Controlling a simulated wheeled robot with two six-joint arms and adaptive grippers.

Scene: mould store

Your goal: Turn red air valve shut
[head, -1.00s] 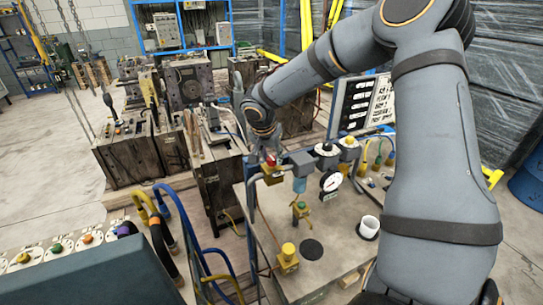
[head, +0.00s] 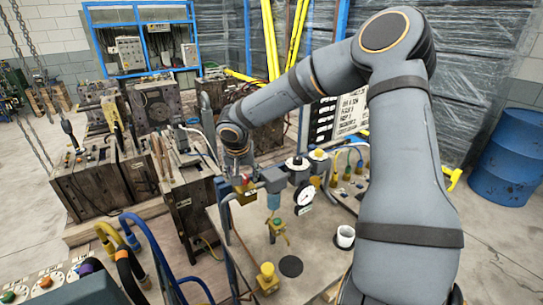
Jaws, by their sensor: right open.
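The red air valve (head: 243,183) is a small red part on a brass-yellow body (head: 246,196), on the pipe line at the far left of the bench. My right gripper (head: 238,170) is right above the valve, pointing down, and partly covers it. Its jaws are open. I cannot tell whether the fingers touch the red part. My left gripper is not in the picture.
A round gauge (head: 304,197) and a grey regulator block (head: 272,179) sit just right of the valve. Wooden-sided moulds (head: 190,200) stand close on the left. A blue drum (head: 505,157) is at far right.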

